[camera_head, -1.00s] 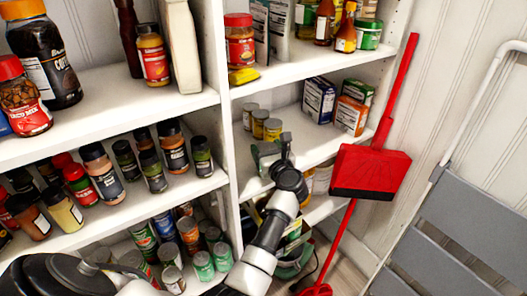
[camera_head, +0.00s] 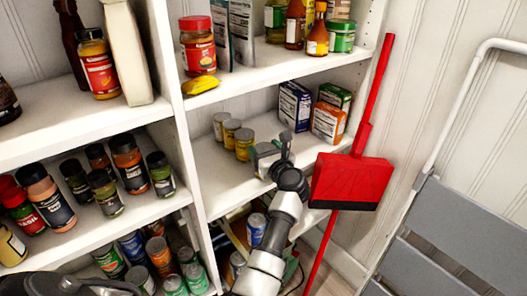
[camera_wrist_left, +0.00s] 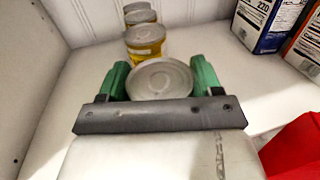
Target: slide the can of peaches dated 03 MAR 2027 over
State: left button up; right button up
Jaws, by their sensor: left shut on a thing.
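My left gripper (camera_head: 268,157) is over the middle shelf of the right-hand unit. In the left wrist view, its green fingers (camera_wrist_left: 165,82) are shut on a can with a silver lid (camera_wrist_left: 162,78), one finger on each side. The can stands upright, and its label is hidden by the gripper. Behind it is a row of several similar cans, the nearest a yellow can (camera_wrist_left: 144,42). In the head view that yellow can (camera_head: 244,145) is left of my gripper, apart from it. No date is readable. My right gripper is out of view.
Boxes (camera_head: 328,122) stand at the right of the same shelf (camera_head: 222,178). A red dustpan (camera_head: 350,181) hangs in front of the shelf's right end. A grey step ladder (camera_head: 440,235) stands at the right. The shelf is clear between the cans and boxes.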

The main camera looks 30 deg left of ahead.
pick_arm(q)
jog(key=o, duration=1.2)
jog(key=shift+d, duration=0.1)
